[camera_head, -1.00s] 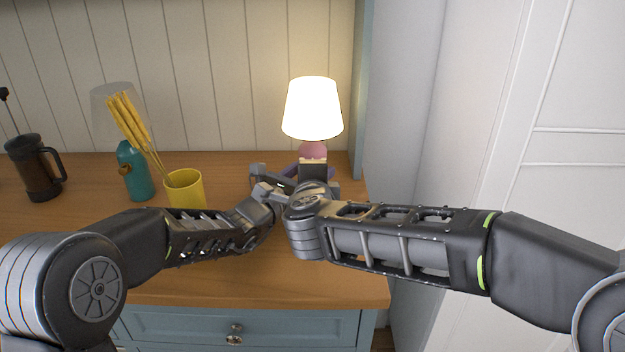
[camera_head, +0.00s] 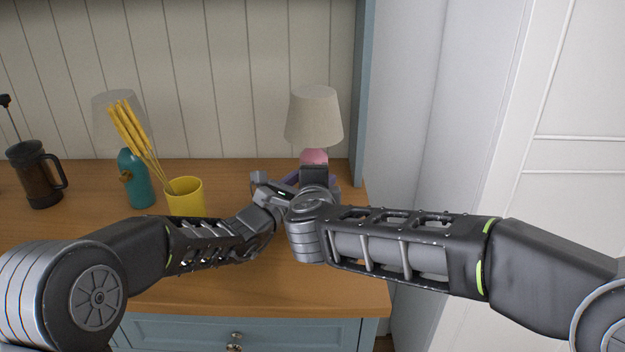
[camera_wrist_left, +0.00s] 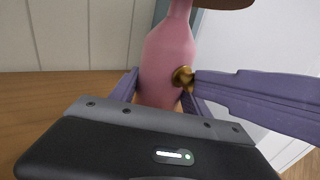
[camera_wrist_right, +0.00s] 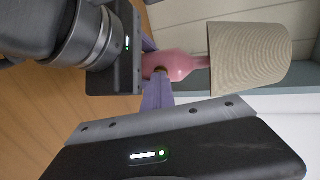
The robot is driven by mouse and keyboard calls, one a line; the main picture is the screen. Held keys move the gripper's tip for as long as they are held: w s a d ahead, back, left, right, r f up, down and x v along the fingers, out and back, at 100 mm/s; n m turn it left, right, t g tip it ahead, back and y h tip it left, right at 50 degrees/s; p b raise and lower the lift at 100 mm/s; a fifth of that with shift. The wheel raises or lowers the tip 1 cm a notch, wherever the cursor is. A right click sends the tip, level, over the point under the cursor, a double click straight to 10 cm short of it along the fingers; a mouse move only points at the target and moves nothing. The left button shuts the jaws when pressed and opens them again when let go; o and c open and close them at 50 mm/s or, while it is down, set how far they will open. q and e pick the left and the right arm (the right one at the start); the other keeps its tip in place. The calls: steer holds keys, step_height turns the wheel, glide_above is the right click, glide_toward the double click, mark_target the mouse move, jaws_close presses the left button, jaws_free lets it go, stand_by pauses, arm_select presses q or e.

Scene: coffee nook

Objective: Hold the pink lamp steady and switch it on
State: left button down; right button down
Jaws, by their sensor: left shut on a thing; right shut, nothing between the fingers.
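The pink lamp (camera_head: 314,156) stands at the back right of the counter. Its beige shade (camera_head: 314,118) is dark, with no glow. My left gripper (camera_head: 289,182) is shut on the pink body, which shows between its purple fingers in the left wrist view (camera_wrist_left: 165,70). A brass knob (camera_wrist_left: 183,76) sticks out of the body. My right gripper (camera_wrist_right: 158,92) is shut and empty, its fingertips right by the knob; whether they touch it I cannot tell. In the head view my right wrist hides the lamp's lower part.
A teal lamp (camera_head: 139,185) with a grey shade, a yellow cup (camera_head: 186,196) with yellow stalks and a dark French press (camera_head: 36,172) stand to the left on the wooden counter (camera_head: 235,180). A blue-grey panel (camera_head: 358,90) rises close to the right of the pink lamp.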

steer(key=v, duration=0.9)
steer(key=shift+a, duration=0.15)
steer(key=shift+w, duration=0.1)
arm_select(q)
steer(key=shift+c, duration=2.1)
jaws_free()
steer(key=shift+s+a, duration=0.1)
steer(key=v, duration=1)
steer(key=shift+s+a, duration=0.55)
steer(key=shift+s, duration=0.2)
